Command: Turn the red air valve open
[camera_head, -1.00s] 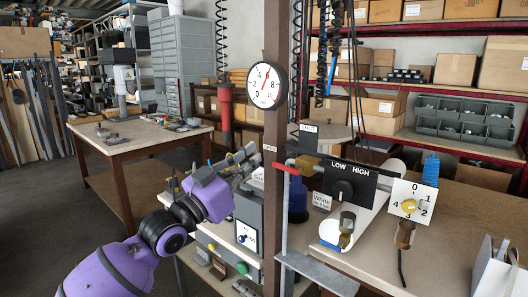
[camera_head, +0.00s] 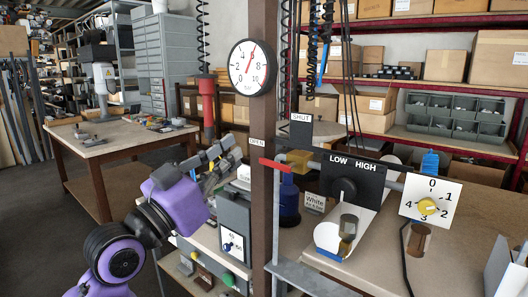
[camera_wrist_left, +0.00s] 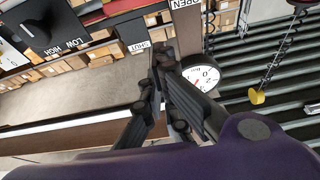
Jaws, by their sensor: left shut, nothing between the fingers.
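The red valve handle (camera_head: 276,165) is a short bar on the grey pipe, just right of the brown post, in the head view. It lies nearly level, tilted slightly down to the right. An OPEN label (camera_head: 257,141) is on the post and a SHUT label (camera_head: 301,118) stands above right of the handle. My left gripper (camera_head: 229,147) is shut and empty, left of the post and apart from the handle. In the left wrist view, its dark fingers (camera_wrist_left: 165,62) show close together, with the SHUT label (camera_wrist_left: 138,47) beyond them. My right gripper is out of view.
A round gauge (camera_head: 252,67) is on the brown post (camera_head: 263,200). A black LOW/HIGH panel (camera_head: 352,179) and a white dial plate (camera_head: 430,199) stand to the right. A grey control box (camera_head: 233,235) sits below my left gripper. A red hanging tool (camera_head: 208,108) is behind.

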